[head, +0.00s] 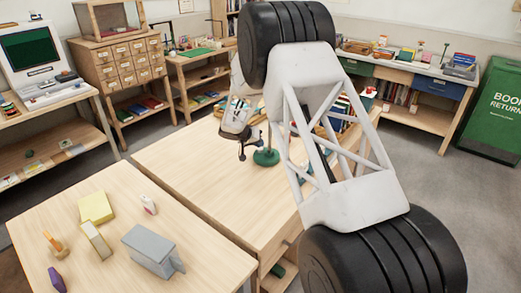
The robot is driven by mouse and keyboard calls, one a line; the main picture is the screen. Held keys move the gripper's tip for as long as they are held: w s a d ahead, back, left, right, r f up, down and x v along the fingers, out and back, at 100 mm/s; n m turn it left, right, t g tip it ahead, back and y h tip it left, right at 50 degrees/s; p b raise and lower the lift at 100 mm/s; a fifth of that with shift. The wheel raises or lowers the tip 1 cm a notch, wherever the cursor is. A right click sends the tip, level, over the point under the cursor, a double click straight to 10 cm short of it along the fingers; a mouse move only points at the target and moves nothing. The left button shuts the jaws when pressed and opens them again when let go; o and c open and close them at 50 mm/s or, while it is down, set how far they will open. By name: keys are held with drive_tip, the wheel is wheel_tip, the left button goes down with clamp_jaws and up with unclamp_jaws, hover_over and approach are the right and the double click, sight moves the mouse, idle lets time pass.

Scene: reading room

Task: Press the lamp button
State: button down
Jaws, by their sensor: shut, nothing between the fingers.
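A round dark green base (266,158) with a thin upright stem, which looks like the lamp, stands on the wooden desk (185,152). My arm covers the part above it, and I cannot make out the button. My gripper (242,156) is just left of the base in the head view, pointing down, with its fingers shut and empty. It looks apart from the base, but its height above the desk is hard to tell.
The near table holds a grey box (152,250), a yellow block (95,207), a small white-and-red item (148,204) and other small things. Books (343,111) stand behind my arm. A green book return bin (497,110) is at the far right. The desk's left part is clear.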

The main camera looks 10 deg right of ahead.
drive_tip(key=shift+f, duration=0.25)
idle(0.3)
drive_tip(key=shift+r, duration=0.75)
drive_tip(key=shift+r, duration=0.1)
drive_tip(key=shift+r, duration=2.9)
